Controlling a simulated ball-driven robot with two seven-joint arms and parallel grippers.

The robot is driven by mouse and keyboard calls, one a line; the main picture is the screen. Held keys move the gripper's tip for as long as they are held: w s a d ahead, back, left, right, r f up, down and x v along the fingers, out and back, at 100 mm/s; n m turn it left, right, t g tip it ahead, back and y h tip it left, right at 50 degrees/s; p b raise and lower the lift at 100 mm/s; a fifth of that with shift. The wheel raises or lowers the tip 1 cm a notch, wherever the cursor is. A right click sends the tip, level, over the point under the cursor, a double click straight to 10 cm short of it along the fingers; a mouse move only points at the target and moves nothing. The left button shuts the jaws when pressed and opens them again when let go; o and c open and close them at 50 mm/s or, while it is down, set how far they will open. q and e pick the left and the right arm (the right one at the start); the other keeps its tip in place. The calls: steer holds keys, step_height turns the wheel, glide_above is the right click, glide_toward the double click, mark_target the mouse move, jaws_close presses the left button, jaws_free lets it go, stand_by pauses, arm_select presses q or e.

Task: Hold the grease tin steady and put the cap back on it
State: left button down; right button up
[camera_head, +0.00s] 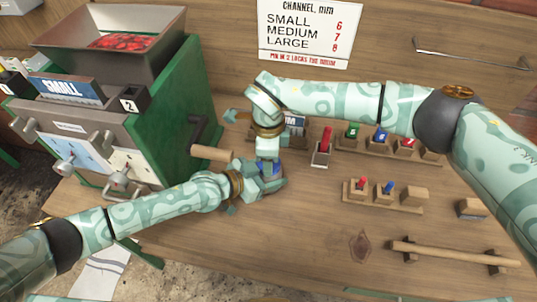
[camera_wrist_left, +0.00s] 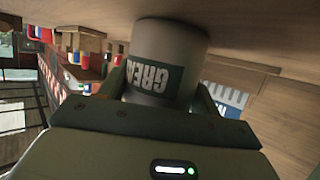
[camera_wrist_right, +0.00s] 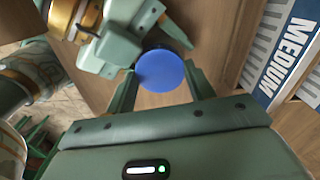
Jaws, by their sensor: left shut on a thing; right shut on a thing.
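The grease tin (camera_wrist_left: 165,50) is a grey cylinder with a dark green "GREASE" label, upside down in the left wrist view. It stands on the wooden bench, and my left gripper (camera_head: 258,184) is shut around its side. The blue cap (camera_wrist_right: 163,71) is a round disc between the fingers of my right gripper (camera_head: 268,166), which comes from above and is shut on it. The cap shows as a blue sliver in the head view (camera_head: 273,169), right at the tin. The cap hides the tin's top, so I cannot tell whether it is seated.
A green pulper (camera_head: 180,115) with a wooden-handled crank (camera_head: 211,153) stands left of the grippers. Behind them is a "MEDIUM" box (camera_wrist_right: 289,48). Racks with coloured pegs (camera_head: 382,195) and a wooden bar (camera_head: 455,254) are to the right. The front middle bench is mostly clear.

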steer(key=o, duration=1.1)
steer(key=shift+c, duration=0.2)
steer(key=shift+r, duration=2.25)
steer(key=shift+c, duration=0.3)
